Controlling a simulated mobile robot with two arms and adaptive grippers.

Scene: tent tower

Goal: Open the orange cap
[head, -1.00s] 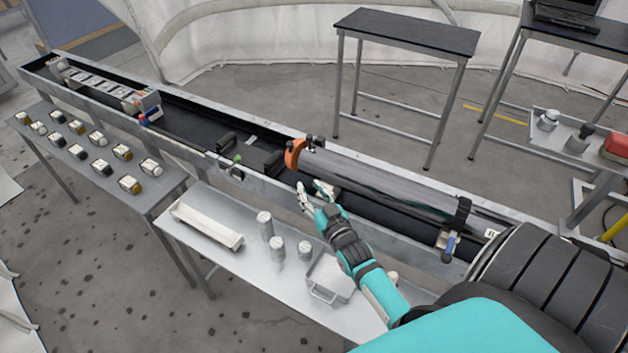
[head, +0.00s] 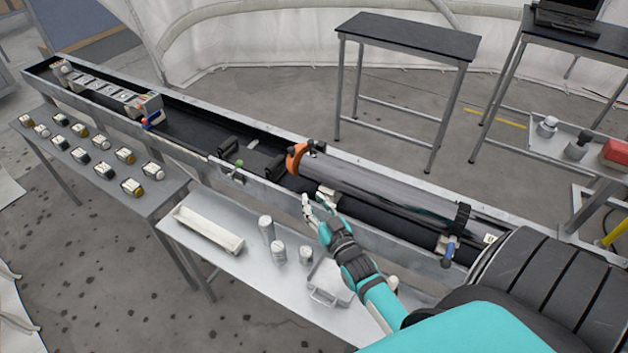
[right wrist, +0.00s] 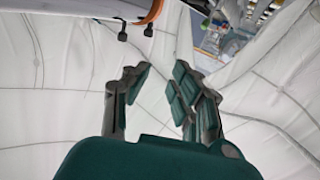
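The orange cap (head: 295,158) is at the left end of a long grey tube (head: 380,185) lying in the long trough. It looks like a ring or disc facing left, with a small black fitting at its top. My right gripper (head: 318,203) is in front of the cap, lower in the picture and apart from it, near the trough's front wall. In the right wrist view the right gripper (right wrist: 162,85) is open with nothing between its fingers. An orange rim (right wrist: 152,12) shows at the top edge there, beyond the fingers. My left gripper is not in view.
The trough's front wall (head: 275,193) runs beside my right gripper. A side table (head: 230,265) in front holds a white tray (head: 208,230), several grey canisters (head: 278,250) and a metal box (head: 328,283). Black blocks (head: 274,168) stand in the trough left of the cap.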

